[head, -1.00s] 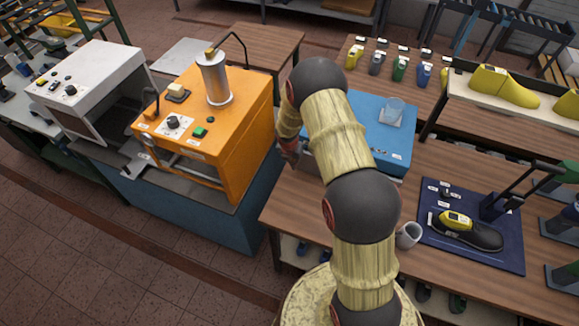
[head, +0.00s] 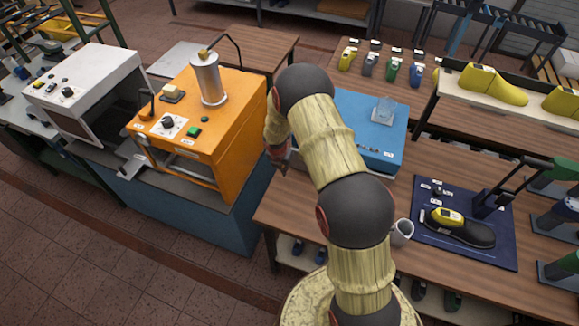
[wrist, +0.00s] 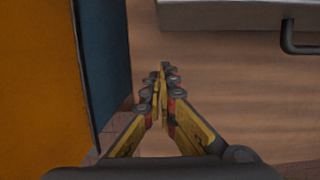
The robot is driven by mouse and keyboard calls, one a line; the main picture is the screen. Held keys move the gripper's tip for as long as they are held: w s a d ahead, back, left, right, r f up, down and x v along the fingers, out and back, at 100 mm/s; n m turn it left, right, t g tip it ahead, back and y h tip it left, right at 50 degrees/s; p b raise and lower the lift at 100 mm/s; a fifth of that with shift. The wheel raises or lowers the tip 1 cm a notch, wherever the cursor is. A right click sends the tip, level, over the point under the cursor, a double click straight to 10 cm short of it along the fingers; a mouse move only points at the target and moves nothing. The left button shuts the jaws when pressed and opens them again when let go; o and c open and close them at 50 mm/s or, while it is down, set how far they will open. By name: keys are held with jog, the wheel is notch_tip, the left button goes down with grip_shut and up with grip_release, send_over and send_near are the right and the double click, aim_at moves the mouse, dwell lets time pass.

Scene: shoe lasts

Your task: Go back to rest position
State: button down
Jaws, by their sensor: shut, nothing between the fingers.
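My gripper (wrist: 163,85) is shut and empty in the wrist view, its fingertips together over the wooden table top. In the head view my gripper (head: 279,160) is small and partly hidden at the end of my arm, between the orange machine (head: 222,137) and the blue box-shaped device (head: 366,125). In the wrist view the orange machine (wrist: 40,80) stands to the left of the fingers. My arm is bent, its upper part in the middle of the head view.
A white mug (head: 401,232) stands beside my arm. A dark blue mat (head: 428,205) holds a black shoe with a yellow last (head: 458,227). Several small coloured lasts stand at the back. A white machine (head: 88,90) is at left. The tiled floor in front is clear.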

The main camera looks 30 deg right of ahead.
jog(key=v, duration=0.9)
jog(key=shift+r, duration=0.45)
jog(key=shift+w+d, duration=0.1)
jog(key=s+m+g, duration=0.2)
jog(key=s+m, duration=0.5)
jog(key=m, duration=0.2)
jog(key=s+a+r+m+t+b, duration=0.2)
jog(key=s+a+r+m+b, duration=0.2)
jog(key=s, duration=0.4)
jog(key=s+a+r+m+t+y+b, duration=0.1)
jog(key=s+a+r+m+t+b, duration=0.1)
jog(key=s+a+r+m+b, duration=0.2)
jog(key=s+a+r+m+t+y+b, duration=0.1)
jog(key=s+a+r+m+b, duration=0.4)
jog(key=s+r+m+b, duration=0.4)
jog(key=s+r+b, duration=0.1)
jog(key=s, duration=0.3)
jog(key=shift+t+b, duration=0.35)
jog(key=shift+t, duration=0.05)
